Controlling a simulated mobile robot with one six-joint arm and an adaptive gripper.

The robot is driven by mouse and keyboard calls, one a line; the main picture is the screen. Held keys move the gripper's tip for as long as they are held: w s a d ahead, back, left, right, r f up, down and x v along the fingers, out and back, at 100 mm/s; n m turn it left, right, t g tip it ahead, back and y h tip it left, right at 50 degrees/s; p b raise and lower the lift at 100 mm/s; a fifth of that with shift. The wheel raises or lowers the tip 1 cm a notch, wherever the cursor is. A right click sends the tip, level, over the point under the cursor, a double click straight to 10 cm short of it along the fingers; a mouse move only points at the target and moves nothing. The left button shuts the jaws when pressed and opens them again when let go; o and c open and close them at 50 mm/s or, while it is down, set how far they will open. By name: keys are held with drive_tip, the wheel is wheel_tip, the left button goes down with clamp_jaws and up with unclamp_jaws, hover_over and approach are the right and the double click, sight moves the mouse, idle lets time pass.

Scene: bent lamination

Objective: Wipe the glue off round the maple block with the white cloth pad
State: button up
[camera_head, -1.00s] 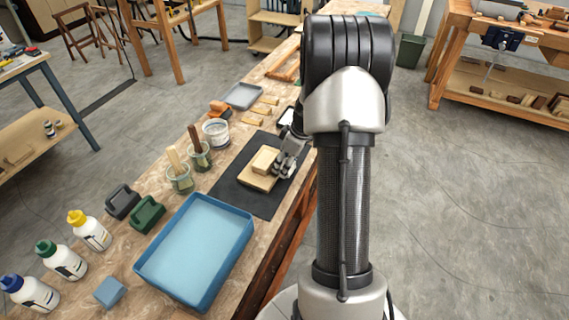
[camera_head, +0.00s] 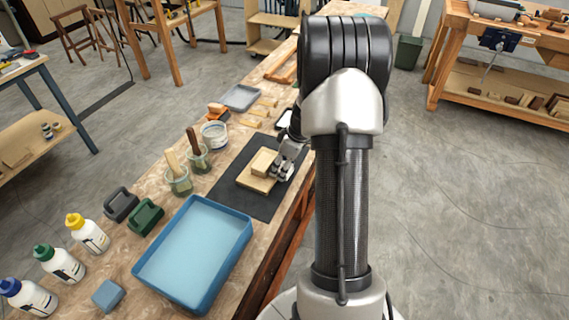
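The pale maple block (camera_head: 263,161) lies on a slightly larger light wooden board (camera_head: 252,182), on a black mat (camera_head: 231,190). My gripper (camera_head: 281,172) is low at the right side of the block and board, close to them. Whether it touches them is too small to tell. Its fingers are small and partly dark, so I cannot see if they are open or shut, or if they hold the white cloth pad. I cannot make out the cloth pad for certain. Glue round the block is too small to see.
A blue tray (camera_head: 247,232) stands in front of the mat. Brush jars (camera_head: 179,183), a white tub (camera_head: 215,134), green and dark clamps (camera_head: 145,216), glue bottles (camera_head: 60,264) and a blue block (camera_head: 108,294) stand left. A grey tray (camera_head: 240,97) and wood strips (camera_head: 258,112) lie behind.

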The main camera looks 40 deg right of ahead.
drive_tip(key=shift+s+a+f, duration=0.1)
drive_tip(key=shift+s+a, duration=0.25)
drive_tip(key=shift+a, duration=0.45)
drive_tip(key=shift+a, duration=0.1)
drive_tip(key=shift+s+a, duration=0.25)
drive_tip(key=shift+a, duration=0.4)
drive_tip(key=shift+r, duration=0.2)
drive_tip(key=shift+s+p+v, duration=0.25)
drive_tip(key=shift+p+v, duration=0.05)
drive_tip(key=shift+v, duration=1.4)
wheel_tip(320, 180, up, 7)
drive_tip(key=p, duration=0.3)
drive_tip(key=shift+p, duration=0.4)
drive_tip(key=shift+d+f, duration=0.1)
drive_tip(key=shift+f, duration=0.05)
